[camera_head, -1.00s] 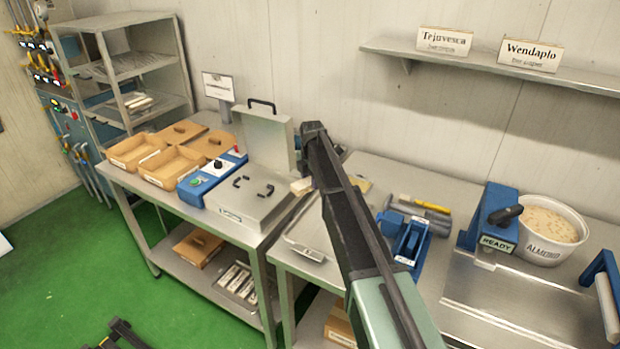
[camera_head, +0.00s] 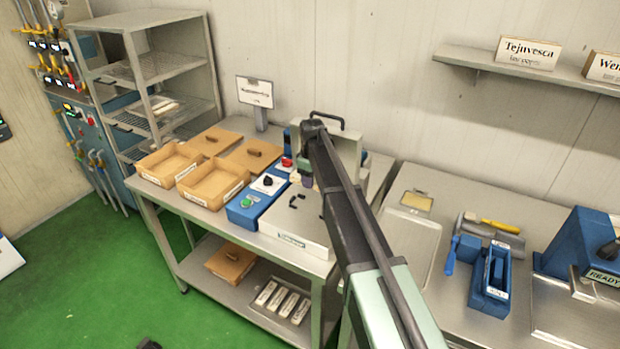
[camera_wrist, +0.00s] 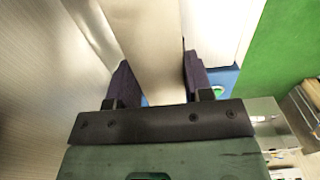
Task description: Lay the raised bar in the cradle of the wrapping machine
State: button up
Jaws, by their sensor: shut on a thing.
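The wrapping machine (camera_head: 290,229) is a pale metal box on the left bench, with a raised lid (camera_head: 347,148) and a blue control panel (camera_head: 253,203). Small black brackets (camera_head: 298,200) show on its top; my arm covers part of it. My gripper (camera_head: 306,181) is in front of the lid, above the machine's top. In the wrist view, the dark fingers of my gripper (camera_wrist: 158,80) are shut on a pale beige bar (camera_wrist: 150,45), which runs away from the palm. In the head view the bar is mostly hidden, so its height above the cradle cannot be told.
The right bench holds a metal tray (camera_head: 408,240), a blue dispenser (camera_head: 490,275) and a yellow-handled tool (camera_head: 500,226). Wrapped bars (camera_head: 283,300) lie on the lower shelf.

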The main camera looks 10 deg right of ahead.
aim_at(312, 208)
jog(key=shift+s+d+f+b, duration=0.1)
jog(key=shift+d+f+b, duration=0.05)
jog(key=shift+f+b, duration=0.45)
notch_tip(312, 208, down, 8)
jog(key=b, duration=0.7)
jog(key=shift+r+b, duration=0.15)
jog(key=shift+b, duration=0.15)
jog(key=shift+f+b, duration=0.4)
jog(key=shift+f, duration=0.2)
dwell(0.4)
jog(key=o, duration=1.5)
